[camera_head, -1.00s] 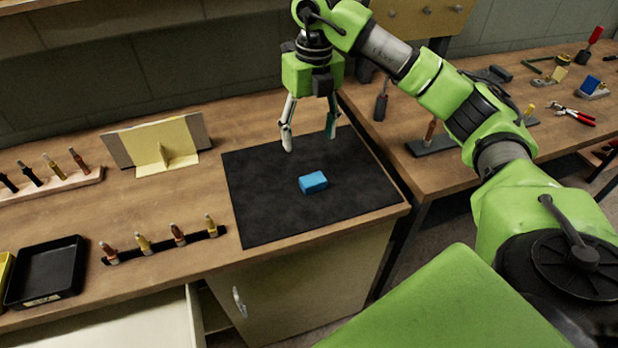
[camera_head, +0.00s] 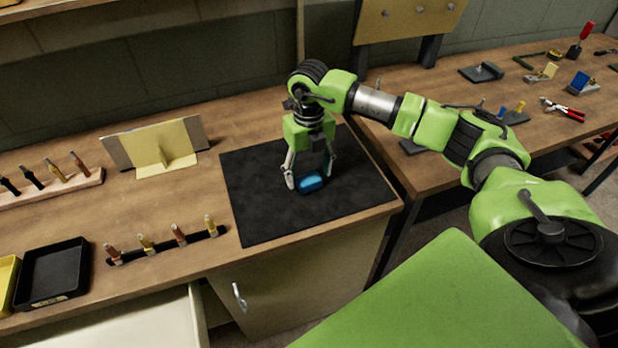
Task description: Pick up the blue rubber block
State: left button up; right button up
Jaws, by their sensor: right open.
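The blue rubber block (camera_head: 311,184) lies on the black mat (camera_head: 262,215) on the wooden bench. My right gripper (camera_head: 309,179) points down over the block, with its fingers apart. One finger is at the left of the block and the other is at its right and behind it. The gripper is low, with its fingertips near the mat; I cannot tell whether a finger touches the block. My left gripper is not in view.
A rack of several tools (camera_head: 165,246) and a black tray (camera_head: 53,274) stand left of the mat. A yellowish angled panel (camera_head: 160,145) stands behind. A second bench (camera_head: 450,170) with pliers (camera_head: 562,110) is at the right, past a gap. The mat around the block is clear.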

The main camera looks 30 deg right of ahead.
jog(key=shift+f, duration=0.5)
jog(key=shift+c, duration=0.3)
jog(key=c, duration=1.2)
jog(key=shift+o, duration=0.2)
jog(key=shift+r, duration=0.1)
